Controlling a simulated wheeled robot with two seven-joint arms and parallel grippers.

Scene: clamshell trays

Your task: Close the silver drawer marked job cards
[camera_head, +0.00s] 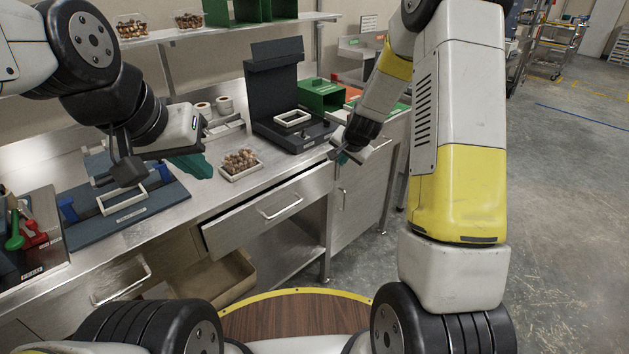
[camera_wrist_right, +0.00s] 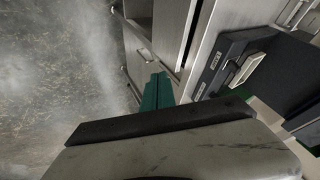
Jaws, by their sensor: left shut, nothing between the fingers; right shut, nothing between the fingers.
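A silver drawer (camera_head: 244,228) with a bar handle (camera_head: 281,208) is under the bench top in the middle of the head view. A dark gap runs along its top and left edge, so it looks partly open; I cannot read any marking on it. My right gripper (camera_head: 342,158) is shut and empty, beyond the drawer's right end near the bench's front edge. Its teal fingers (camera_wrist_right: 156,92) show in the right wrist view, close to silver fronts with handles. My left gripper (camera_head: 197,167) is shut and empty above the bench, left of the nut tray.
A white tray of nuts (camera_head: 240,164) and a black clamshell case (camera_head: 275,85) stand on the bench. A blue tray (camera_head: 160,203) lies at the left.

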